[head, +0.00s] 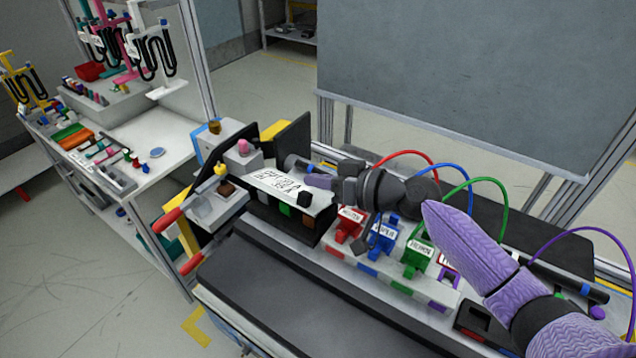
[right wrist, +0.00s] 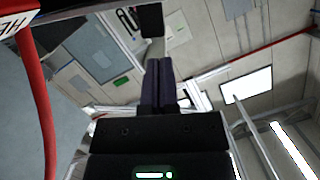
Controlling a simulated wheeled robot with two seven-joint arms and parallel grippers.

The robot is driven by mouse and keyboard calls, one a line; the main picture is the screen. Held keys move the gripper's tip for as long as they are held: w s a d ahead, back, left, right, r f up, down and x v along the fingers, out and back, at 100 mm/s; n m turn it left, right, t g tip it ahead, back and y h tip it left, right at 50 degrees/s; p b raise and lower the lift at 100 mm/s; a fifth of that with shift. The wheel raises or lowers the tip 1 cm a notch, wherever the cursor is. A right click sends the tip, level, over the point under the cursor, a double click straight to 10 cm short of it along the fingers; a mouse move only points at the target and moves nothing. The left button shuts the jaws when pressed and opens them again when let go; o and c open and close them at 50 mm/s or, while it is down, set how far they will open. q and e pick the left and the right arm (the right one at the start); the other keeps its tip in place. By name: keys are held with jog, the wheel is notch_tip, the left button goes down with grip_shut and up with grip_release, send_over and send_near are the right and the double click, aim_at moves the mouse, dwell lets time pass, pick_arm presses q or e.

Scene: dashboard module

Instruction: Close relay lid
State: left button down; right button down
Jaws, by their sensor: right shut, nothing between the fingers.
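A relay box (head: 262,212) with a black front stands left of centre in the head view, with coloured blocks in its front. A white panel with black lettering (head: 275,182) lies across its top; I cannot tell whether this is the lid. A black flat plate (head: 293,140) stands upright behind it. My right gripper (head: 312,180) reaches in from the right, its purple fingers shut and empty, just beside the right end of the lettered panel. Contact cannot be told. The shut fingers also show in the right wrist view (right wrist: 158,85). My left gripper is not in view.
Red, blue and green connectors (head: 382,240) with looping cables stand right of the box, under my right arm. A red cable (right wrist: 38,110) passes close in the right wrist view. Red-handled parts (head: 170,222) lie left. A cluttered white side table (head: 150,135) stands further left.

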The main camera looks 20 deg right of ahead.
aim_at(300, 206)
jog(key=shift+s+a+f, duration=0.15)
jog(key=shift+s+f, duration=0.05)
jog(key=shift+f, duration=0.4)
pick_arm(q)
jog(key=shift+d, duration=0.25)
pick_arm(e)
jog(key=shift+f, duration=0.1)
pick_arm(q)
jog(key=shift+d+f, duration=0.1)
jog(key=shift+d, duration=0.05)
